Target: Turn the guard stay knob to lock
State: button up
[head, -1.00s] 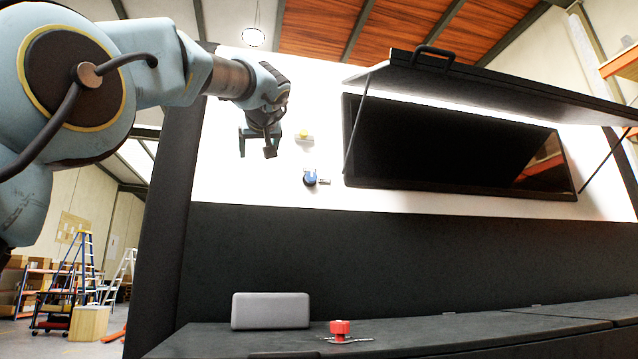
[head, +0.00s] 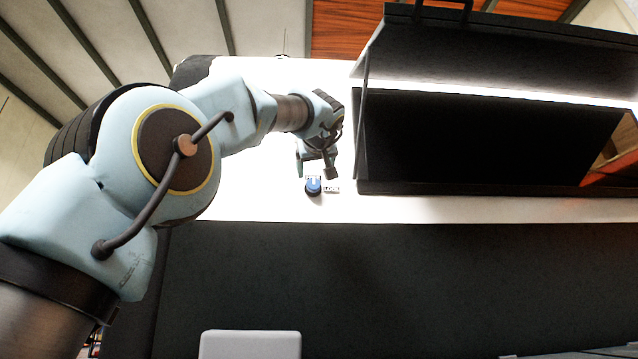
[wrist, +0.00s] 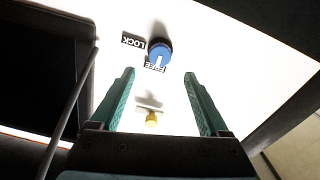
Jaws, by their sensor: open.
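The guard stay knob (head: 313,187) is round and blue, on the white wall panel just left of the raised guard. It also shows in the wrist view (wrist: 159,50), where its white mark appears to point at the FREE label (wrist: 154,66). The LOCK label (wrist: 133,41) is beside the knob, to its left in the wrist view and to its right in the head view (head: 331,188). My gripper (wrist: 159,75) is open and empty. The knob appears just beyond and between the fingertips, with no contact visible. In the head view my gripper (head: 316,172) is just above the knob.
A small yellow knob (wrist: 151,119) on a pale plate shows between my fingers in the wrist view. The raised black guard (head: 500,55), its stay (head: 362,120) and a dark window opening (head: 480,145) are to the right. A grey box (head: 250,345) is below.

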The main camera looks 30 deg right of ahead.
aim_at(313, 183)
jog(key=p+x, duration=0.4)
jog(key=x, duration=0.3)
jog(key=shift+w+d+r, duration=0.15)
jog(key=shift+w+r, duration=0.05)
jog(key=shift+w+d+f, duration=0.2)
jog(key=shift+w+d, duration=0.1)
jog(key=shift+w, duration=0.3)
jog(key=shift+c, duration=0.2)
grip_shut()
